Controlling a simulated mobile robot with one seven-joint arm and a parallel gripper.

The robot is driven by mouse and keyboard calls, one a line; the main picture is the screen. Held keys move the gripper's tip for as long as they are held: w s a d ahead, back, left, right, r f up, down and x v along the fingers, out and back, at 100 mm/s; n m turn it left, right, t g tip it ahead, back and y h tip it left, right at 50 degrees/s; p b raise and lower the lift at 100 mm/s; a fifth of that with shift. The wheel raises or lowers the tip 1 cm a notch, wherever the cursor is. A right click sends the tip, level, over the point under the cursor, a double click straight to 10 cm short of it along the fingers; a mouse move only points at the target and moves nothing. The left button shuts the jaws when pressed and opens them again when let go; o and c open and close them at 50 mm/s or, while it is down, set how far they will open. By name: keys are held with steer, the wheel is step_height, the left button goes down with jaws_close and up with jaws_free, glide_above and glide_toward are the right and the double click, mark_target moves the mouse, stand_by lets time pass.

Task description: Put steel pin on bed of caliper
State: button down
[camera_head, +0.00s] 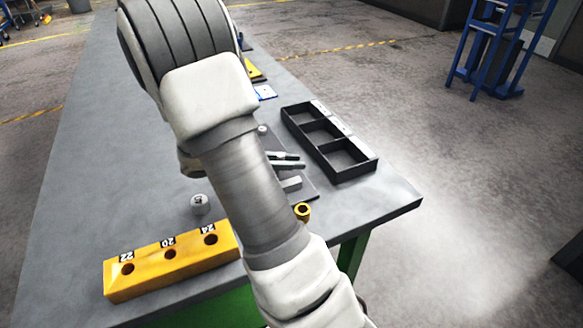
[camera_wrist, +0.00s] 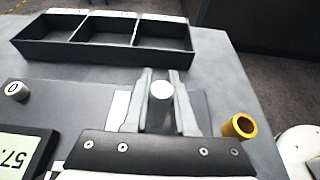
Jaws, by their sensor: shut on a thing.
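In the wrist view my gripper (camera_wrist: 162,106) has its two light grey fingers closed on an upright steel pin (camera_wrist: 162,91), with its pale round end showing. The pin is over or on the dark plate of the caliper (camera_wrist: 72,92); I cannot tell whether it touches. A pale block (camera_wrist: 118,107) shows just left of the fingers. In the head view my arm hides most of the caliper, whose plate edge (camera_head: 305,190) shows, and the pin is hidden.
A black three-compartment tray (camera_head: 352,172) stands beyond the plate. A yellow bushing (camera_head: 303,211) stands close to the gripper's right in the wrist view. A yellow block with numbered holes (camera_head: 150,279) and a short grey cylinder (camera_head: 199,204) are nearer. The table's left side is clear.

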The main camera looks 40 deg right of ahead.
steer(key=shift+f, duration=0.8)
steer(key=shift+f, duration=0.1)
steer(key=c, duration=0.7)
jaws_free()
steer(key=shift+f, duration=0.1)
steer(key=shift+c, duration=0.2)
